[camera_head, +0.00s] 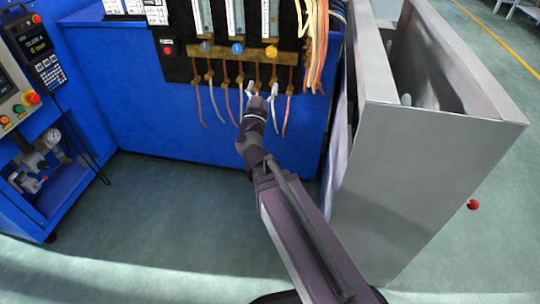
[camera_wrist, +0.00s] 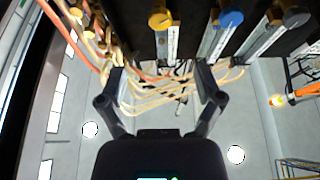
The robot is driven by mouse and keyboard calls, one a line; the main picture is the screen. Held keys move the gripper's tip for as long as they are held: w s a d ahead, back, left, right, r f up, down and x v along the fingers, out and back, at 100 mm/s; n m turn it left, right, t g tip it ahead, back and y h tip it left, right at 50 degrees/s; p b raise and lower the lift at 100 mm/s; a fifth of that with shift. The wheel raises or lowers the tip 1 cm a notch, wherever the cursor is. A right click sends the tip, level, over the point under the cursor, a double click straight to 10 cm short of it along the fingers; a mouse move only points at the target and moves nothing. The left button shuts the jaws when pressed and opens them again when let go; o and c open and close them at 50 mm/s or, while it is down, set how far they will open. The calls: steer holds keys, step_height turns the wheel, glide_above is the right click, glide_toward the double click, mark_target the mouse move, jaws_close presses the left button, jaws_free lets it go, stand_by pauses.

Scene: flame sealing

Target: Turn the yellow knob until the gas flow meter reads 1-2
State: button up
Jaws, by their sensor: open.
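The yellow knob (camera_head: 271,51) sits at the right end of a row of three knobs on a brass bar in the head view. The wrist view shows the yellow knob (camera_wrist: 160,19) at the top, roughly centred between my fingers but beyond them. A clear flow meter tube (camera_head: 270,18) rises above it; its reading is too small to tell. My gripper (camera_head: 261,89) is open and empty, below the yellow knob and apart from it, among the hanging hoses. It also shows in the wrist view (camera_wrist: 160,78) with fingers spread.
A blue knob (camera_head: 237,48) and a grey-blue knob (camera_head: 206,46) stand left of the yellow one. Thin hoses (camera_head: 285,115) hang below the brass bar (camera_head: 222,56). A bundle of hoses (camera_head: 315,45) hangs at the right, near a grey metal cabinet (camera_head: 420,170).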

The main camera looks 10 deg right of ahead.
steer(key=shift+a+f+n+g+y+p, duration=2.25)
steer(key=shift+a+f+n+g+y, duration=1.55)
steer(key=shift+y, duration=2.7)
steer(key=s+d+f+m+g+h+p, duration=0.1)
steer(key=s+d+f+g+h+p, duration=0.1)
steer(key=s+d+f+g, duration=0.5)
steer(key=shift+s+d+f+g+p, duration=0.4)
steer(key=shift+s+f+g+p, duration=0.25)
steer(key=shift+s+f+g, duration=0.8)
steer(key=shift+s+r+t, duration=0.25)
steer(key=shift+r+t, duration=0.05)
steer(key=shift+t, duration=0.05)
